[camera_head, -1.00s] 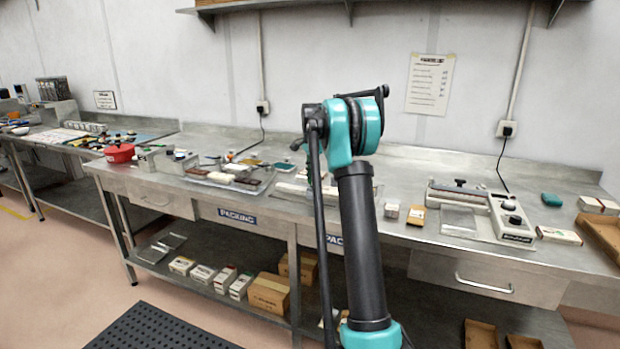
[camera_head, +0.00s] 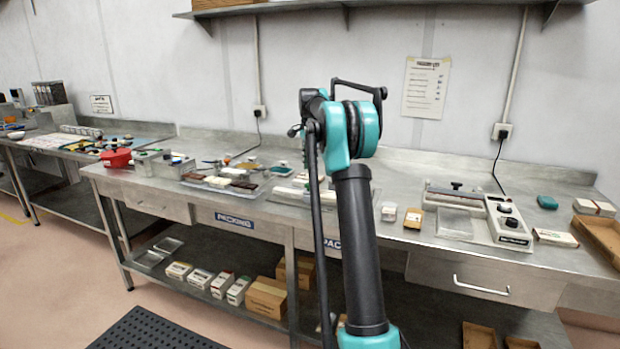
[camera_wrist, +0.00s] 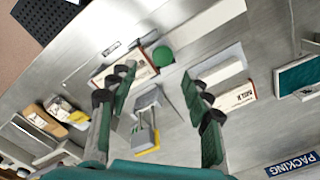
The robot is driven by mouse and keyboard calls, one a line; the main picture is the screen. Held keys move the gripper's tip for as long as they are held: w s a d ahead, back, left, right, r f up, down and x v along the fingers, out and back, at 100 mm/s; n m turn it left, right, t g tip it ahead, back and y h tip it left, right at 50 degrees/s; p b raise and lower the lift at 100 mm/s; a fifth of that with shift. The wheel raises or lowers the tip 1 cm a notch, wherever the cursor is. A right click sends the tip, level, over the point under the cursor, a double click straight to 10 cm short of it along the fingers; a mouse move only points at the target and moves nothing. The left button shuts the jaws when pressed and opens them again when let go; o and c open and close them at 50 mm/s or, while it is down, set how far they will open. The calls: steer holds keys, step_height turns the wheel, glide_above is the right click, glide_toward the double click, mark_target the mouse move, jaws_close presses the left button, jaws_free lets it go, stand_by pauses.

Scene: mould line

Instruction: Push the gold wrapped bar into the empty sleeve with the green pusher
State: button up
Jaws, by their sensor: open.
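My gripper (camera_wrist: 158,79) is open in the wrist view, its two fingers spread above the steel bench, with nothing held between them. A round green knob (camera_wrist: 163,56), perhaps the pusher's, shows beyond the fingertips. Beside it lies a long white and brown carton (camera_wrist: 142,73), partly covered by the left finger; I cannot tell if it is the empty sleeve. A grey piece with a yellow edge (camera_wrist: 147,140) lies between the fingers, lower in the picture. I cannot identify the gold wrapped bar for certain. In the head view my arm hides the gripper and this part of the bench.
A white box (camera_wrist: 236,97) lies by the right finger, near a long pale block (camera_wrist: 205,32). Small tan and white boxes (camera_wrist: 45,118) lie at left. In the head view a sealing machine (camera_head: 508,222) stands right, a chocolate tray (camera_head: 215,184) left.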

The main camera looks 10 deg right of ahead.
steer(key=shift+r, duration=2.75)
